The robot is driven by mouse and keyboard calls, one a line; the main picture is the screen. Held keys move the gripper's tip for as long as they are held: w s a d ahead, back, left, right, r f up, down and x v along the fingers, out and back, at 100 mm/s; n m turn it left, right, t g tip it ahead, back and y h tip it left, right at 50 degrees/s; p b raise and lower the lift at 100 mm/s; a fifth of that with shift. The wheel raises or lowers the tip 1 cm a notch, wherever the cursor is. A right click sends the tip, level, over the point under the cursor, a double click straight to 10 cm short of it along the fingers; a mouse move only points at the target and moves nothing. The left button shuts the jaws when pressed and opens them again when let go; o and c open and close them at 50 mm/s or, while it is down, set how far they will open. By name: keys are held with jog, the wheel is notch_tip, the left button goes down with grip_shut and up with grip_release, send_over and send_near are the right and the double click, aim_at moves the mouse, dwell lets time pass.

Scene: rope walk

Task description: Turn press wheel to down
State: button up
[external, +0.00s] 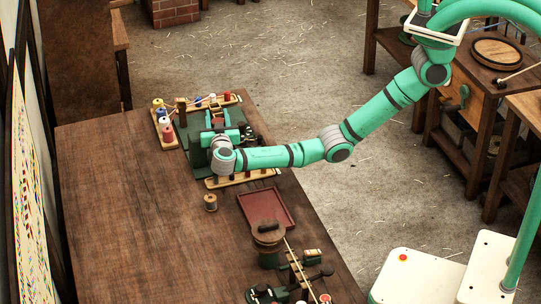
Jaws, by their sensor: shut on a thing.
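A green press-like machine (199,158) stands at the far end of the wooden table, partly hidden behind my wrist. Dark parts (249,134) at its right side look like the press wheel, but its position is too small to read. My arm reaches in from the right, and my gripper (222,132) is at the machine. It is shut on what appears to be the press wheel; my wrist hides most of the fingers and their contact.
Racks with coloured spools (167,131) flank the machine. A lone spool (210,202), a red tray (266,208) and a round wooden-topped device (268,236) with a rod stand nearer on the table (130,220). The table's left half is clear.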

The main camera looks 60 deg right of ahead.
jog(key=shift+r, duration=0.2)
jog(key=o, duration=1.1)
jog(key=shift+f, duration=0.1)
jog(key=shift+c, duration=0.2)
jog(key=v, duration=1)
jog(key=shift+a, duration=0.35)
jog(key=shift+s, duration=0.1)
